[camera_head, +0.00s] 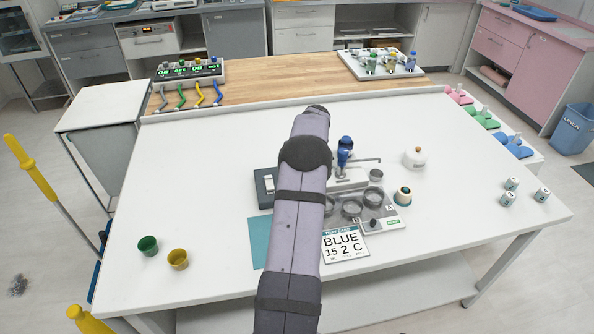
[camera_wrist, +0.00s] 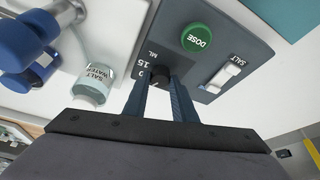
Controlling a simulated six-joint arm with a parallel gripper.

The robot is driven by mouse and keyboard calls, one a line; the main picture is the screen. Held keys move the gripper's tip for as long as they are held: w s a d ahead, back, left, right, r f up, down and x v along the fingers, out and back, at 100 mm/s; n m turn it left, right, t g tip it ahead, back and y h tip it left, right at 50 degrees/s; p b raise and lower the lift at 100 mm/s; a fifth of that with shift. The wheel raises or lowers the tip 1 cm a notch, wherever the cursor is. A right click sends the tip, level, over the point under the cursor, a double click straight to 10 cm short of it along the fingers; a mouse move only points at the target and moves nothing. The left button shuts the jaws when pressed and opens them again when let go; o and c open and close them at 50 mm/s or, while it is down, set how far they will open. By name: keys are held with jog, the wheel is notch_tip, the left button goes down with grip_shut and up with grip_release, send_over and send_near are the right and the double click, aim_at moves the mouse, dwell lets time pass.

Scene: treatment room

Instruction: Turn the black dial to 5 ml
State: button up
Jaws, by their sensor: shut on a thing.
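The black dial (camera_wrist: 158,74) is on the dark grey dosing box (camera_wrist: 185,12) in the wrist view, with "ML", "15" and part of another white number beside it. My gripper (camera_wrist: 161,82) is shut on the dial, one dark finger on each side. The fingers hide part of the dial, and I cannot read its pointer. In the head view the dosing box (camera_head: 265,184) is partly behind my arm, which hides the dial and my gripper.
A green DOSE button (camera_wrist: 197,38) and a white SALT switch (camera_wrist: 222,77) sit close to the dial. A card (camera_head: 343,244) reads "BLUE 15 2 C". The table's left side is mostly clear.

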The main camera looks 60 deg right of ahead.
jog(key=n+y, duration=0.1)
jog(key=n, duration=0.1)
jog(key=shift+d+n, duration=0.1)
jog(key=shift+n, duration=0.2)
jog(key=shift+n+t+y+p, duration=0.3)
jog(key=shift+n+y+p, duration=0.1)
jog(key=shift+n, duration=1)
jog(key=o, duration=1)
jog(key=shift+s, duration=0.1)
jog(key=shift+o, duration=0.2)
jog(key=b+v, duration=0.1)
jog(key=v, duration=0.6)
jog(key=shift+r+b, duration=0.2)
jog(key=shift+b, duration=0.2)
jog(key=shift+d, duration=0.1)
